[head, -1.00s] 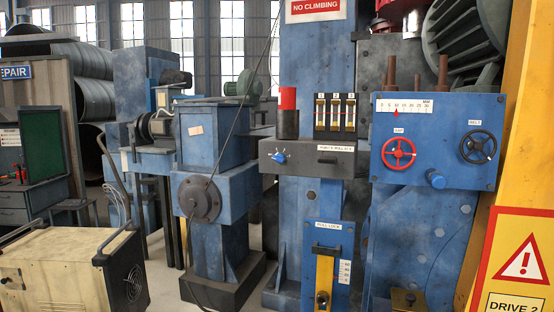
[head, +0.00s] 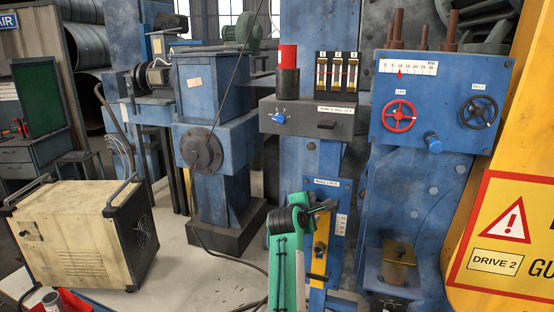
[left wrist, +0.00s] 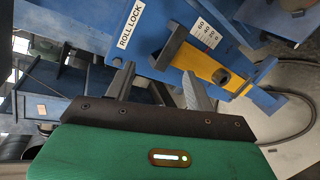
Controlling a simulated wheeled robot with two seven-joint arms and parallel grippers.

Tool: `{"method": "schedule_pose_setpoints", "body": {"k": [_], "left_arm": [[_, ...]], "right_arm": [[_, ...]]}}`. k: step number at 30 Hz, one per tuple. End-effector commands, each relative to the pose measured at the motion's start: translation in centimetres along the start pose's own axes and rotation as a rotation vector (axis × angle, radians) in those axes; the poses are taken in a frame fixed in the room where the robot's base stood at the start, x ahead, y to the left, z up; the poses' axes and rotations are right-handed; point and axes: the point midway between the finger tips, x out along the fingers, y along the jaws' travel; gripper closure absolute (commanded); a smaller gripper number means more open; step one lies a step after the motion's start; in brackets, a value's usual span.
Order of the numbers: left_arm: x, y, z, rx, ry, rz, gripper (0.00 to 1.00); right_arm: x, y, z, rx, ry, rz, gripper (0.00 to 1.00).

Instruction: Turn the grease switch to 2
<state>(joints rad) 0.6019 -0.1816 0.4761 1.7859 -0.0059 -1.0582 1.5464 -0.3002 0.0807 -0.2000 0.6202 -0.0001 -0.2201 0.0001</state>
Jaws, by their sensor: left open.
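A blue rotary knob (head: 279,117), which looks like the grease switch, sits on the left of a dark grey box (head: 330,120) on the blue column. Small marks surround the knob; its exact setting is too small to read. A red-topped canister (head: 287,70) stands above it on the box. My left gripper (head: 328,206) is below the box, in front of the roll lock panel, apart from the knob. In the left wrist view the left gripper (left wrist: 158,82) is open and empty, facing the roll lock panel (left wrist: 150,35). My right gripper is not in view.
The roll lock's yellow bar (head: 322,245) is close beside my left gripper. A blue panel with a red handwheel (head: 399,116) and black handwheel (head: 478,112) is at right. Three gauges (head: 337,72) stand above the box. A beige cart (head: 80,235) is at left.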

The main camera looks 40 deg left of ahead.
Motion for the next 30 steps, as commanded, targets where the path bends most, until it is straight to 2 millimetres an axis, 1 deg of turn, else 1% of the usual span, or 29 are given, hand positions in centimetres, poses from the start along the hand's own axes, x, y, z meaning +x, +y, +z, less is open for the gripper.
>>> {"method": "schedule_pose_setpoints", "body": {"k": [1, 2, 3, 5, 6, 9, 12, 13, 16, 19, 23, 30], "left_arm": [[-3.0, 5.5, 0.5, -0.130, -0.012, 0.069, 0.45], [-4.7, 7.9, 0.5, -0.212, -0.020, 0.101, 0.45], [-7.0, 10.8, 0.4, -0.317, -0.033, 0.141, 0.45], [-10.4, 14.4, 0.1, -0.467, -0.056, 0.194, 0.45], [-12.5, 16.3, -0.1, -0.557, -0.073, 0.224, 0.45], [-16.9, 19.4, -0.7, -0.741, -0.114, 0.280, 0.45], [-19.6, 21.0, -1.2, -0.860, -0.144, 0.311, 0.45], [-20.1, 21.2, -1.3, -0.884, -0.149, 0.317, 0.45], [-20.9, 21.7, -1.4, -0.925, -0.160, 0.325, 0.45], [-20.3, 22.1, -1.5, -0.929, -0.160, 0.325, 0.45], [-18.3, 22.9, -1.4, -0.927, -0.158, 0.321, 0.45], [-13.7, 24.7, -1.4, -0.925, -0.158, 0.322, 0.45]], "right_arm": [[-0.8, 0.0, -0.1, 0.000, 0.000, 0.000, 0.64], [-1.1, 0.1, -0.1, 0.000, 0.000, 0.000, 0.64], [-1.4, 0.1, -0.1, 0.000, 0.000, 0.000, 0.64], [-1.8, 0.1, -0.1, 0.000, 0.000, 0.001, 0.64], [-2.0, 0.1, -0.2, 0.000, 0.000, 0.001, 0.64], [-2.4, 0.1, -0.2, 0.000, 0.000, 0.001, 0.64], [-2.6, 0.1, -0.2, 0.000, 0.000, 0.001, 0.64], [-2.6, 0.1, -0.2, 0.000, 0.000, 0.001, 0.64], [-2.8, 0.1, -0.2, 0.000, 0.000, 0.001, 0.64], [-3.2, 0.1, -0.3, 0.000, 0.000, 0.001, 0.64], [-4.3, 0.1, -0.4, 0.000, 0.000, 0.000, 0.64], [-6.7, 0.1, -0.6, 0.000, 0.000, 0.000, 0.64]]}}
